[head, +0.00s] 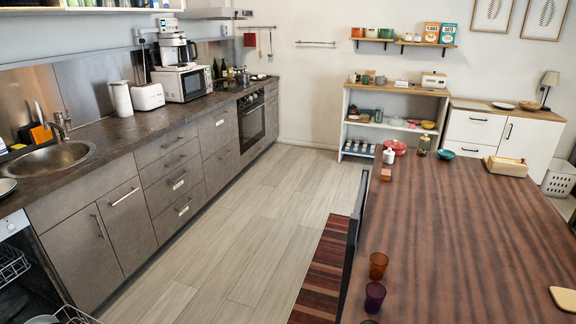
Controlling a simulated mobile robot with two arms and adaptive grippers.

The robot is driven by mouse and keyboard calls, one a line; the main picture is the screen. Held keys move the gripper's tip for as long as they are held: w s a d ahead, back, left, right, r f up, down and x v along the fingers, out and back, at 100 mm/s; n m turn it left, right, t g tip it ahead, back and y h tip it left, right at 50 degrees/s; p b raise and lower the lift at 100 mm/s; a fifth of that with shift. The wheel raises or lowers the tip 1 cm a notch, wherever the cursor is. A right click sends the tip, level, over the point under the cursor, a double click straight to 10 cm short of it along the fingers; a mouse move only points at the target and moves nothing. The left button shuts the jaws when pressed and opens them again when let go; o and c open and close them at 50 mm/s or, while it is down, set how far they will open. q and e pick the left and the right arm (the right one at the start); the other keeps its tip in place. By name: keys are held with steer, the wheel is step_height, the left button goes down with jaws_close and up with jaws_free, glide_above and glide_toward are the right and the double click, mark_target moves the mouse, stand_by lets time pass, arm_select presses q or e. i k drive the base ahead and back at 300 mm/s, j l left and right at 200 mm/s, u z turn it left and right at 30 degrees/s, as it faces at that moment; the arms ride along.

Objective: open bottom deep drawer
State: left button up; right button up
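A grey stack of three drawers stands in the left counter, with a top drawer (168,145), a middle drawer (175,180) and a bottom drawer (182,211). Each has a bar handle and looks closed. Farther along, beside the oven, is another drawer front (222,163) low in the counter, below an upper front (215,127); both look closed. I cannot tell from this view which one is the deep drawer meant. Neither of my grippers is in view.
A wooden floor (225,225) lies clear between the counter and the long table (460,230) on the right. A bench (325,270) runs along the table. An open dishwasher rack (14,262) is at the lower left. The oven (251,125) is farther back.

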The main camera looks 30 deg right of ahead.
mark_target(223, 166)
steer(key=z, duration=0.55)
steer(key=j, duration=0.55)
steer(key=i+j+z, duration=0.4)
steer(key=i+j, duration=0.2)
steer(key=i+z, duration=0.2)
steer(key=i, duration=1.35)
steer(key=i+u, duration=0.4)
steer(key=i, duration=1.5)
